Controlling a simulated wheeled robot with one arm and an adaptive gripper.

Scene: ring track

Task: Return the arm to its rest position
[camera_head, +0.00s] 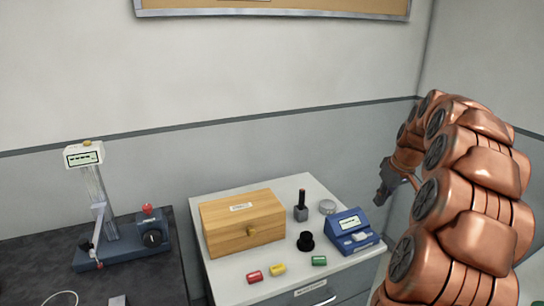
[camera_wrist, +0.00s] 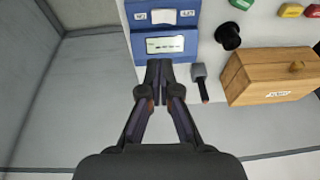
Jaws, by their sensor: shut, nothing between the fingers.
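My copper-coloured arm (camera_head: 465,190) rises at the right of the head view and bends over toward the cabinet. My gripper (camera_head: 383,195) hangs at its end, right of the blue device and above it, apart from the objects. In the wrist view my gripper (camera_wrist: 159,72) has its fingertips together with nothing seen between them. There the tips overlap the lower edge of the blue device (camera_wrist: 160,40) in the picture.
A white cabinet (camera_head: 225,284) carries a wooden box (camera_head: 243,222), a blue device (camera_head: 352,231), a black knob-like piece (camera_head: 306,241), a dark stamp-like piece (camera_head: 301,207) and coloured blocks (camera_head: 277,269). A dark table (camera_head: 140,280) with a measuring stand (camera_head: 95,205) is at left. Walls stand behind and right.

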